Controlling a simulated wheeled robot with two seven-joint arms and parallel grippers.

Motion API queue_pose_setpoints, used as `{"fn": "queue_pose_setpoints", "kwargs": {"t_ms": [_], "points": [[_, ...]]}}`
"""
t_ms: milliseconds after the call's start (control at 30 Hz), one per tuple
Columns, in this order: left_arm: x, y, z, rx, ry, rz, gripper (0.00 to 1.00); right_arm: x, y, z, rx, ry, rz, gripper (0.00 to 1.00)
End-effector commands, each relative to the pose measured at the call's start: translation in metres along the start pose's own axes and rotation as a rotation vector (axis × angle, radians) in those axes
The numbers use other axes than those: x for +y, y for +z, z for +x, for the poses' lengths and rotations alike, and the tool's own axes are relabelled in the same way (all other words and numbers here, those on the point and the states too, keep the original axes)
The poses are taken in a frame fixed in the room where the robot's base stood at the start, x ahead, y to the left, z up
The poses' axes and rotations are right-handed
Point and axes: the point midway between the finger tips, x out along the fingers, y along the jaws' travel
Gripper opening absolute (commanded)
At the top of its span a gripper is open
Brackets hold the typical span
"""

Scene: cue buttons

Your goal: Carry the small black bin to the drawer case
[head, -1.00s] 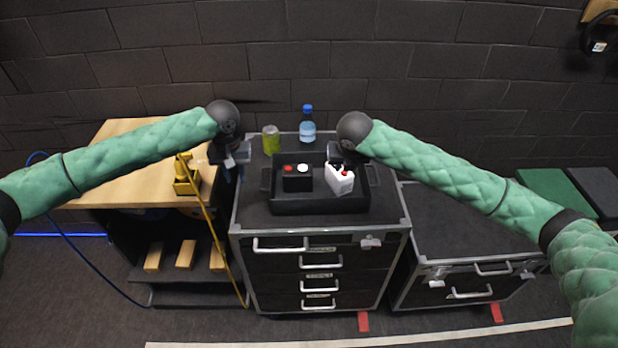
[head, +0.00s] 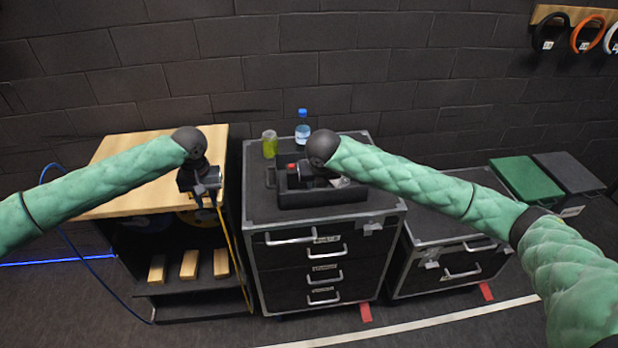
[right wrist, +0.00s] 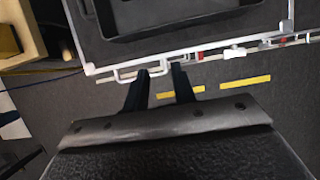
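The small black bin (head: 322,197) sits flat on top of the drawer case (head: 262,208), towards its back. Inside it are a dark box with a red cap (head: 291,167) and a white item (head: 341,183), largely hidden by my right gripper. My right gripper (head: 322,176) is above the bin in the head view. In the right wrist view its fingers (right wrist: 160,70) are apart with nothing between them, and the bin (right wrist: 160,28) lies beyond the tips. My left gripper (head: 206,198) is left of the case, clear of the bin, and looks open and empty.
A green can (head: 269,144) and a blue-capped bottle (head: 302,130) stand behind the bin. A wooden-topped bench (head: 125,170) with a yellow cable (head: 232,245) is left of the case. A lower case (head: 440,232) stands at right.

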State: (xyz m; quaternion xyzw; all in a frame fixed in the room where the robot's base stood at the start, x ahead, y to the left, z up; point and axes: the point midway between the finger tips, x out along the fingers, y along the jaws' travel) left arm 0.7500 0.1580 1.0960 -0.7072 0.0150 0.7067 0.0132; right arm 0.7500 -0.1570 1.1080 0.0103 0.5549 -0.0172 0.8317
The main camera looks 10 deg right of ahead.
Motion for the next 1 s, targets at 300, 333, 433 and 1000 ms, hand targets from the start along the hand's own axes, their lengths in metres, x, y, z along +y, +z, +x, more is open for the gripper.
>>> {"fn": "queue_pose_setpoints", "kwargs": {"t_ms": [300, 333, 433, 1000], "points": [[0.000, 0.000, 0.000, 0.000, 0.000, 0.000, 0.26, -0.001, 0.002, -0.021, -0.003, 0.000, -0.001, 0.26], [0.000, 0.000, 0.000, 0.000, 0.000, 0.000, 0.26, -0.001, 0.002, -0.026, -0.004, 0.000, -0.002, 0.26], [0.000, 0.000, 0.000, 0.000, 0.000, 0.000, 0.26, -0.002, 0.003, -0.045, -0.004, 0.000, -0.001, 0.26], [0.000, 0.000, 0.000, 0.000, 0.000, 0.000, 0.26, -0.005, 0.005, -0.118, -0.002, -0.002, -0.001, 0.26]]}}
